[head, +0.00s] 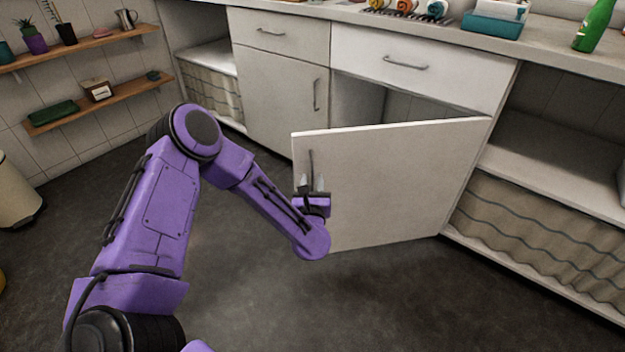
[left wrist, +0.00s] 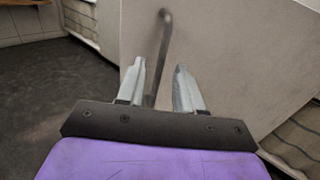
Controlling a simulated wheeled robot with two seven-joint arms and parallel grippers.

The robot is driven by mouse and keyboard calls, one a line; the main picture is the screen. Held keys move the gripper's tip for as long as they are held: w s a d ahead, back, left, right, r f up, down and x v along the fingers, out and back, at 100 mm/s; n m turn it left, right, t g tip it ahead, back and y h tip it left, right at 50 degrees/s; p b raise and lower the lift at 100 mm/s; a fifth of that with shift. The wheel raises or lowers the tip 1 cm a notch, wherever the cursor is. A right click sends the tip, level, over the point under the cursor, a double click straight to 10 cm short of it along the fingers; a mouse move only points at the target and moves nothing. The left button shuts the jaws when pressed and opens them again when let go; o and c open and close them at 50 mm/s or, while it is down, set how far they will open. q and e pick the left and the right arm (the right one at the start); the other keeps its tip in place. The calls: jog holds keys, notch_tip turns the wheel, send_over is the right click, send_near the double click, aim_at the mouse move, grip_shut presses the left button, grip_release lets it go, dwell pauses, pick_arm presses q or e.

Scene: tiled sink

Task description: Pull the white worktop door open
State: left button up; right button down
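The white worktop door (head: 400,185) stands swung well out from its cabinet, hinged at its right side. Its thin grey bar handle (head: 311,162) is near the door's free left edge. My left gripper (head: 312,184) is at the lower part of this handle. In the left wrist view, the two fingers (left wrist: 160,75) are apart, with the handle (left wrist: 164,40) running between them, nearer the left finger. A gap shows beside the handle, and firm contact cannot be made out. The handle's lower end is hidden behind the gripper. My right gripper is out of view.
The dark cabinet opening (head: 405,105) shows above the door, under a white drawer (head: 410,62). A closed cabinet door (head: 280,105) is to the left. Open shelving with a striped curtain (head: 535,230) is to the right. The dark floor (head: 370,300) in front is clear.

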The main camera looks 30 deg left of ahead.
pick_arm(q)
jog(key=shift+x, duration=1.35)
grip_shut()
jog(key=shift+d, duration=0.1)
